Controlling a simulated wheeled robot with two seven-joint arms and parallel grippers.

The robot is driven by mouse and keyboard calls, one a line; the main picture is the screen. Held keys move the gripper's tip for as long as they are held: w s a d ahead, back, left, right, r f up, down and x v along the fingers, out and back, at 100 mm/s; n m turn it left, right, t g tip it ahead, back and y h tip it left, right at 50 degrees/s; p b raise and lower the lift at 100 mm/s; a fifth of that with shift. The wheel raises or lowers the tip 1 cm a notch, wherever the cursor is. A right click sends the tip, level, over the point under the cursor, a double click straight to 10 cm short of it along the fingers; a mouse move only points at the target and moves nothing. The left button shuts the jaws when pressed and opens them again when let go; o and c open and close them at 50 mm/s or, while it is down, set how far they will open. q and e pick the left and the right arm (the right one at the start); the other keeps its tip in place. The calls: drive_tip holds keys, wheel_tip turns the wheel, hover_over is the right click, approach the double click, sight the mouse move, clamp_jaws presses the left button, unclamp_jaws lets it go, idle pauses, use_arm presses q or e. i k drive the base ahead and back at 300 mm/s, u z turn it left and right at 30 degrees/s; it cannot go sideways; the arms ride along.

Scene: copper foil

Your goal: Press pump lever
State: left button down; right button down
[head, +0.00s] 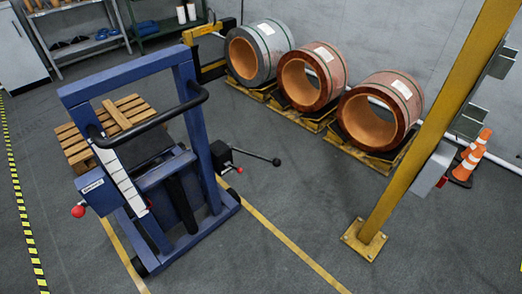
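A blue lift trolley (192,120) stands left of centre on the grey floor, with a black curved push handle across its frame. A thin dark lever (254,156) with a black ball end sticks out to the right from a black pump unit (222,157) on the trolley's right side. A red knob shows just below the lever, and another red knob (79,211) sits at the trolley's left side. The lever is roughly level, tilting slightly down toward its ball end. Neither of my grippers shows in the head view.
Several copper foil coils (408,88) sit on yellow-edged stands along the back wall. A yellow post (430,120) stands right of centre, with orange cones (469,160) behind it. A wooden pallet (75,150) lies behind the trolley. Floor between lever and post is clear.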

sight(276, 162)
drive_tip(key=i, duration=1.1)
drive_tip(key=z, duration=0.35)
